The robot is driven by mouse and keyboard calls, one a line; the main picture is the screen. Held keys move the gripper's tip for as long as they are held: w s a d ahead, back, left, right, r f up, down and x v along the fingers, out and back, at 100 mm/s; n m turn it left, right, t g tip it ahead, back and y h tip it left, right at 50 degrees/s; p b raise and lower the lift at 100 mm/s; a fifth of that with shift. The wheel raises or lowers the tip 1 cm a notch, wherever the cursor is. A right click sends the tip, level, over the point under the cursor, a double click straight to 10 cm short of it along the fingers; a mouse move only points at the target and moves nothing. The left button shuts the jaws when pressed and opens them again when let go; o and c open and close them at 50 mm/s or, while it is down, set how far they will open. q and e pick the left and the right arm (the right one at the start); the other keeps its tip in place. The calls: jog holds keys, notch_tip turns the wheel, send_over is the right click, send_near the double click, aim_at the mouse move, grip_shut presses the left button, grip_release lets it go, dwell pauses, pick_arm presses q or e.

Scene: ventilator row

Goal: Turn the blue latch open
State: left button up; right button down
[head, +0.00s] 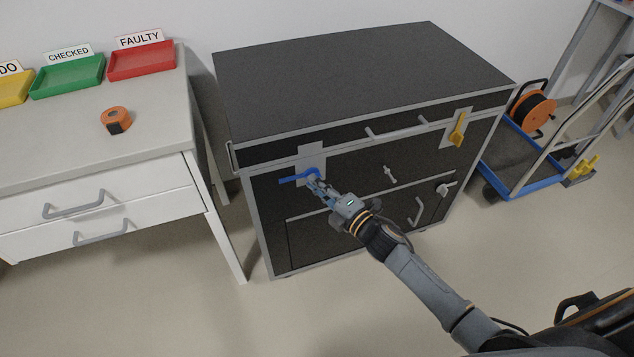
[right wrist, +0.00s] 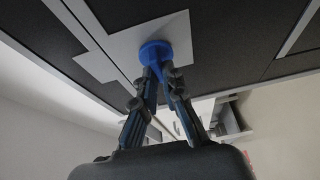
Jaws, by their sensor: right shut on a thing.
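The blue latch (head: 294,179) is on a light grey plate at the upper left of the dark cabinet's front. Its handle lies almost level, pointing left and slightly down in the head view. My right gripper (head: 315,185) reaches in from the lower right and is at the latch, near its round pivot end. In the right wrist view the latch's round blue hub (right wrist: 155,50) shows just beyond the fingertips. The fingers of my right gripper (right wrist: 160,75) are shut on the latch, hiding part of its handle. My left gripper is not in view.
The dark cabinet (head: 350,75) also has a yellow latch (head: 458,130) at its upper right and grey handles. A white drawer table (head: 60,150) stands left with trays and an orange tape roll (head: 116,121). A blue trolley (head: 530,185) stands right. Floor in front is clear.

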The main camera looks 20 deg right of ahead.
jog(key=shift+f, duration=0.1)
dwell(0.3)
jog(key=c, duration=1.4)
grip_release()
jog(key=shift+c, duration=0.2)
jog(key=v, duration=1.2)
